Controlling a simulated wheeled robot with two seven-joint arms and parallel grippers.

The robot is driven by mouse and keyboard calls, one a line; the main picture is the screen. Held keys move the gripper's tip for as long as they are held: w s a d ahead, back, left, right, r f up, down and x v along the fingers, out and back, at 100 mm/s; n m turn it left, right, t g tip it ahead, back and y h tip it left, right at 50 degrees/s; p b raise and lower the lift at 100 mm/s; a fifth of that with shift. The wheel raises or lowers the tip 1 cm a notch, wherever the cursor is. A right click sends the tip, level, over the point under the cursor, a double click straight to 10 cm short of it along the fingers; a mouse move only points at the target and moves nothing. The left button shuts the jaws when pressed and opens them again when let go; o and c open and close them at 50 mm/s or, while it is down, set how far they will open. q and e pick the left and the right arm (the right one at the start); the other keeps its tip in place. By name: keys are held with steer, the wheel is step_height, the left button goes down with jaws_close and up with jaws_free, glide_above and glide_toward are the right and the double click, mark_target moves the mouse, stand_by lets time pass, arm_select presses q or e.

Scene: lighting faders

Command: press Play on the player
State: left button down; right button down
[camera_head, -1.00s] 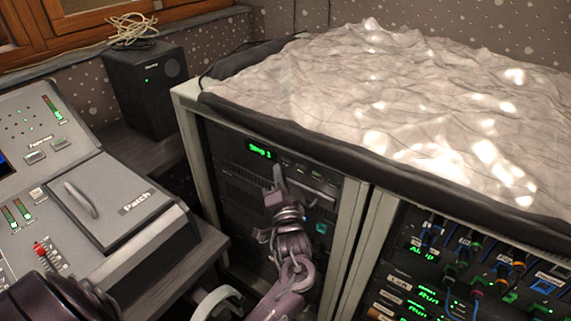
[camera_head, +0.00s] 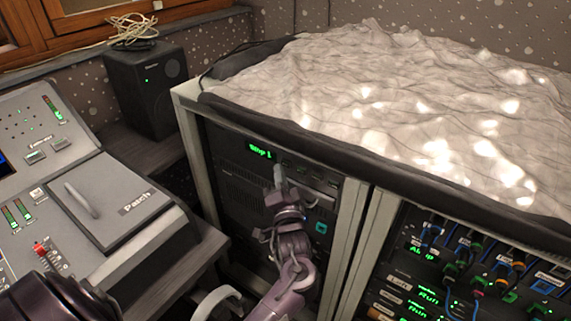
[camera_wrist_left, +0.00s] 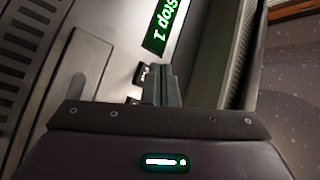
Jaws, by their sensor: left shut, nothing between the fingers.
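The player (camera_head: 318,181) is a dark unit at the top of the left rack bay in the head view. Its green display (camera_head: 261,151) reads "Stop 1", with a row of small buttons to its right. The display also shows in the left wrist view (camera_wrist_left: 164,27), turned on its side. My left gripper (camera_head: 279,176) is shut and empty, with its fingertips close in front of the player's face, just below and right of the display. In the wrist view the shut fingers (camera_wrist_left: 160,82) cover part of the button row. I cannot tell whether they touch a button.
A crumpled pale cloth (camera_head: 400,90) covers the rack top. A patch rack (camera_head: 430,265) with cables stands at the right. A grey console (camera_head: 125,205) and a black speaker (camera_head: 146,85) are at the left. The rack's light frame post (camera_head: 345,235) stands right of my gripper.

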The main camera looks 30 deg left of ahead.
arm_select(q)
steer(key=shift+w, duration=0.4)
steer(key=shift+w, duration=0.3)
stand_by(0.5)
steer(key=shift+s, duration=0.1)
steer(key=shift+s+p, duration=0.65)
steer(key=shift+p, duration=0.15)
